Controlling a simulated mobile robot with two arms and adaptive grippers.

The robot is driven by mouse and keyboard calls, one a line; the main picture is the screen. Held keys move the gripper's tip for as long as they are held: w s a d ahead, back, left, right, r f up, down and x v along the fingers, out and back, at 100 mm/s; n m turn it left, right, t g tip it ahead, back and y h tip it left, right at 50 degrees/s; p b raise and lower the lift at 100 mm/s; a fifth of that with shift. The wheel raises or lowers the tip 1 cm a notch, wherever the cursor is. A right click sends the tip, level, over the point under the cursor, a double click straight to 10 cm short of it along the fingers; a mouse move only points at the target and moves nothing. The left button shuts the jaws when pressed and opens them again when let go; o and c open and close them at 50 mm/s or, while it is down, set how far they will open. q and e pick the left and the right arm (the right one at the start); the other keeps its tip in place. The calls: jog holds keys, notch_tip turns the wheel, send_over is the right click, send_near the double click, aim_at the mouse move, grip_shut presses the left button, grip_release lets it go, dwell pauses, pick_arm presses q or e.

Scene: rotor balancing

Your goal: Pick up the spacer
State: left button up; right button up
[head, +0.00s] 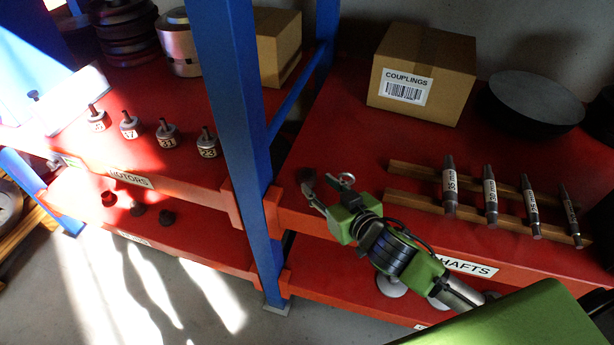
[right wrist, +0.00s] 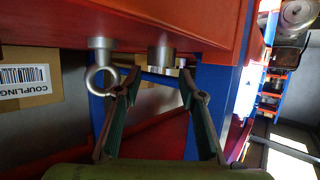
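A short grey metal cylinder, which looks like the spacer (right wrist: 161,56), stands on the red shelf, seen upside down in the right wrist view. In the head view a small dark piece (head: 307,186) at the left end of the shafts shelf seems to be the same thing. My right gripper (head: 320,188) is low at the shelf's front edge. In the right wrist view my right gripper (right wrist: 158,78) is open, its two fingers apart with the cylinder just beyond and between the tips. I cannot tell whether they touch it. My left gripper is not in view.
A metal eye piece (right wrist: 103,72) stands close beside the cylinder; its ring also shows in the head view (head: 347,178). A blue post (head: 232,110) rises to the left. Several labelled shafts (head: 490,195) lie on wooden rails to the right. A couplings box (head: 422,70) stands behind.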

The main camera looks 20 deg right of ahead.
aim_at(309, 177)
jog(key=shift+p+x, duration=0.6)
jog(key=shift+x, duration=2.2)
jog(key=shift+s+a, duration=0.1)
jog(key=c, duration=1)
